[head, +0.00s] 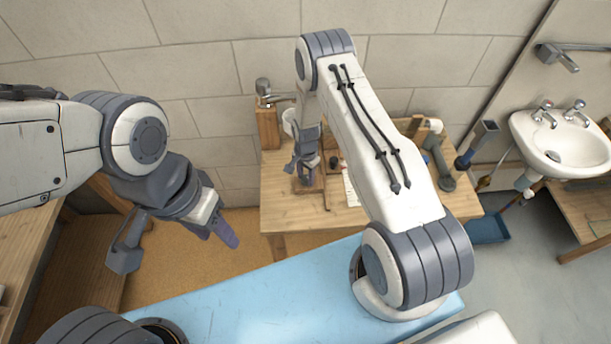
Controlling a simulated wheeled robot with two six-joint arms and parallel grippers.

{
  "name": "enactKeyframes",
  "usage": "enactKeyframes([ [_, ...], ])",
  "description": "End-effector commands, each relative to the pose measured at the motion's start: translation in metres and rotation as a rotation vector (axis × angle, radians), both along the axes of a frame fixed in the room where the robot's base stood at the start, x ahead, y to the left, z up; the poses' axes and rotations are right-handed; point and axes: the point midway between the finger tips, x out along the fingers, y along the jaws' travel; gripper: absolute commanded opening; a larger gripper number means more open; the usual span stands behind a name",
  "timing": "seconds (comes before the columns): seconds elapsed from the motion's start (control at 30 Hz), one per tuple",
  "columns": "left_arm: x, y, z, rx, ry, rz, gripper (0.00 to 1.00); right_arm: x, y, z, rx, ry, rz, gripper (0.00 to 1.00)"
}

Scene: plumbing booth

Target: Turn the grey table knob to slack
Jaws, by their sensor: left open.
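My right gripper (306,170) points down over a small brown wooden base (311,187) on the wooden table (287,212). The grey table knob cannot be made out clearly; the gripper covers what sits on that base. I cannot tell whether the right jaws are open or shut, or whether they touch anything. My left gripper (177,243) hangs left of the table over the tan floor. Its jaws are spread wide and hold nothing.
A grey metal tap (264,88) tops a wooden post at the table's back left, near a white cup (290,122). Grey pipe parts (438,165) lie at the table's right. A white sink (562,141) hangs right, with a blue bin (489,229) on the floor.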

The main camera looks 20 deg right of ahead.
Motion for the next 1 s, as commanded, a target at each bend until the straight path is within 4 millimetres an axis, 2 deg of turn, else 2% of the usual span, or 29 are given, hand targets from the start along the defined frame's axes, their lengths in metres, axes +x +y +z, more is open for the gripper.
enactKeyframes([
  [0.27,0.0,0.0,-0.004,0.0,0.0,0.001,0.5,0.0,0.0,-0.001,0.0,0.0,0.027,0.0],
  [0.47,0.0,0.0,-0.014,0.0,0.0,0.002,0.5,0.0,0.0,-0.002,0.0,0.0,0.118,0.0],
  [1.0,0.0,0.0,-0.054,0.0,0.0,0.005,0.5,0.001,0.0,-0.002,0.0,-0.001,0.603,0.0],
])
